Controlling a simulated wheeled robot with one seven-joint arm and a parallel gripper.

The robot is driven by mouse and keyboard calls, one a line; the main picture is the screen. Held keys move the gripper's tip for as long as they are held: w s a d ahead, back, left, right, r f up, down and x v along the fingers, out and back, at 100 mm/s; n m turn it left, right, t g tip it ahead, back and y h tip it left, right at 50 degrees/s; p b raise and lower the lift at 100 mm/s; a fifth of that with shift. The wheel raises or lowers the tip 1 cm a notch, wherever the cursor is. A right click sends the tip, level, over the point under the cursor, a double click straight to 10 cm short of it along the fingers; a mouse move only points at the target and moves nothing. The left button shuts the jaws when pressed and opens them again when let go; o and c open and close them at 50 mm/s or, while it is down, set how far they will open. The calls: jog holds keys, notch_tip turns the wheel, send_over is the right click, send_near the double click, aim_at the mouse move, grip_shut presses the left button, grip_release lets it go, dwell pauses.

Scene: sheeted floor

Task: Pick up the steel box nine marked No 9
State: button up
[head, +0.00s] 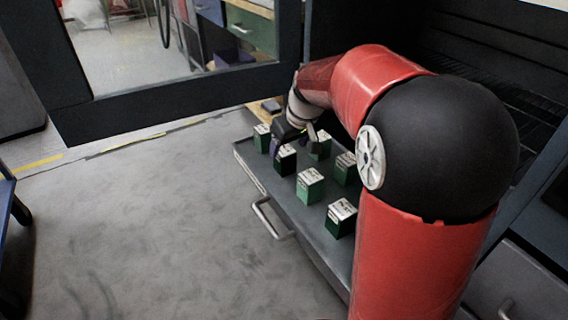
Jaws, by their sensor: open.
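Several small dark green boxes with white printed tops stand in rows on a grey drawer or tray (298,218). The marks on the tops are too small to read, so I cannot tell which one is No 9. One box (310,187) stands at the middle front and another box (342,219) is nearest me. My gripper (294,143) is small in view, pointing down over the far end of the tray. It is open, above or close to a darker box (286,160) and a green box (321,148). I cannot tell whether it touches either.
The tray's front has a metal handle (270,220). Another box (262,138) stands at the far left corner, and one (345,169) is beside my arm. A dark-framed glass panel (170,60) rises behind.

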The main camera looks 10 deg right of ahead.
aim_at(285, 164)
jog(key=b+x, duration=0.1)
jog(key=x, duration=0.5)
jog(key=shift+w+a+f, duration=0.15)
jog(key=shift+f, duration=0.25)
jog(key=c, duration=1.1)
jog(key=shift+r, duration=0.1)
jog(key=shift+c, duration=0.8)
jog(key=shift+r, duration=0.1)
